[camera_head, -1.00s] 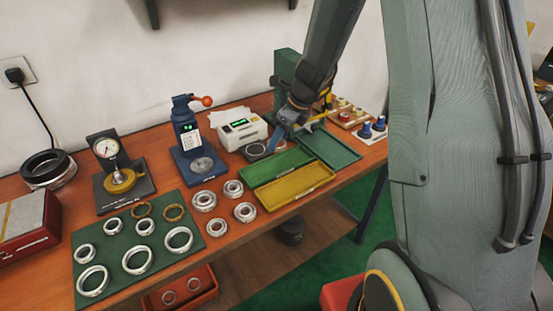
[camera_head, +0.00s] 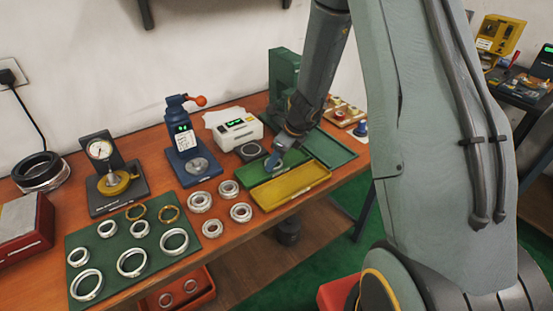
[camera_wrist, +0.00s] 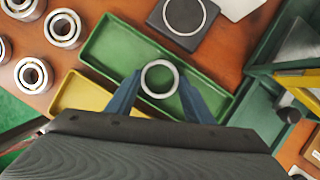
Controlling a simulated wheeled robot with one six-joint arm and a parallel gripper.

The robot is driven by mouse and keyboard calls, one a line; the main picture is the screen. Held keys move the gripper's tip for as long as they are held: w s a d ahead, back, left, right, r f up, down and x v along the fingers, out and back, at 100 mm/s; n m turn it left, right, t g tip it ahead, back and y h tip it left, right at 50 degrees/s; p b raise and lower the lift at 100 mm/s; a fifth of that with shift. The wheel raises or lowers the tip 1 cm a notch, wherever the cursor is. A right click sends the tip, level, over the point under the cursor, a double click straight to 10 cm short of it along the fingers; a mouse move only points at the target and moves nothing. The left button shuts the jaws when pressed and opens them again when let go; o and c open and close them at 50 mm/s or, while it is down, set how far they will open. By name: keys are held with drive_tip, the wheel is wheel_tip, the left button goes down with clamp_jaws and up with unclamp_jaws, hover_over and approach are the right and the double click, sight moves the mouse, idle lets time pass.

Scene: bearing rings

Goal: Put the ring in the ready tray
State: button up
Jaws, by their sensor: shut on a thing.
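My gripper (camera_head: 274,162) is low over the green tray (camera_head: 248,180), seen from the head. In the wrist view its two blue fingers (camera_wrist: 160,97) are shut on a thin silver ring (camera_wrist: 160,62), which sits between the fingertips. The ring is over the long green tray (camera_wrist: 125,45); whether it touches the tray floor I cannot tell. A yellow tray (camera_head: 290,190) lies along the near side of the green tray and also shows in the wrist view (camera_wrist: 82,98). The visible floors of both trays look empty. No label on either can be read.
A dark plate with a ring-shaped face (camera_head: 250,150) and a white meter (camera_head: 232,128) stand behind the green tray. Several bearings (camera_head: 200,201) stand left of it. A wider dark green tray (camera_head: 335,152) lies right. A green mat (camera_head: 120,235) holds several rings.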

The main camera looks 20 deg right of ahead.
drive_tip(key=o, duration=1.1)
drive_tip(key=shift+f, duration=0.1)
drive_tip(key=v, duration=1.2)
drive_tip(key=shift+s+a+r+n+g+h, duration=0.35)
drive_tip(key=shift+s+a+r+n+h, duration=0.3)
drive_tip(key=shift+s+n, duration=3.35)
drive_tip(key=shift+s+a+r+n+g+h, duration=0.55)
drive_tip(key=shift+s+n, duration=2.4)
drive_tip(key=shift+n, duration=2.2)
drive_tip(key=shift+s+a+r+n+g+h, duration=0.2)
drive_tip(key=shift+s+a+r+n+h, duration=0.5)
drive_tip(key=shift+s+n, duration=3.3)
drive_tip(key=shift+w+a+f+n+y, duration=0.1)
drive_tip(key=shift+w+a+n+y, duration=0.15)
drive_tip(key=shift+w+n, duration=0.3)
